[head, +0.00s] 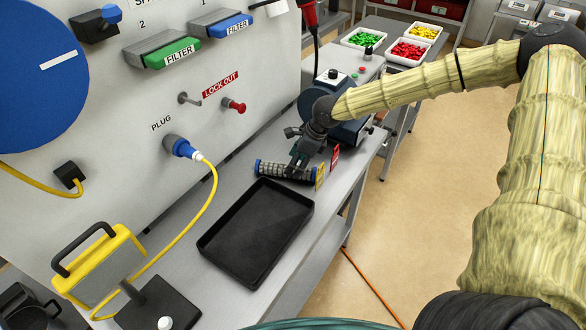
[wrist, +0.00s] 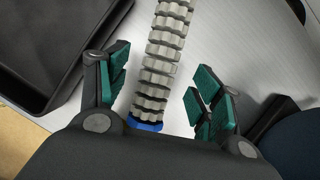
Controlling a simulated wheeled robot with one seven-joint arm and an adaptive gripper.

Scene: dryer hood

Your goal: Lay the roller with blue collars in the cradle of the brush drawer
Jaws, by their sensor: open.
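The roller with blue collars (head: 272,169) lies on the grey bench behind the black tray. Its body is grey and ridged, and a blue collar shows at its left end in the head view. My gripper (head: 298,166) is open over the roller, pointing down, and hides part of it. In the wrist view the roller (wrist: 162,62) runs between the spread green-padded fingers of my gripper (wrist: 162,88), with a gap on both sides. One blue collar shows near the palm; the far end is out of frame. I cannot make out the brush drawer or its cradle.
An empty black tray (head: 257,232) lies in front of the roller. Yellow (head: 320,177) and red (head: 335,157) tags stand beside the roller. A dark blue machine (head: 345,125) is behind my gripper. A yellow cable (head: 196,226) loops over the bench at left.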

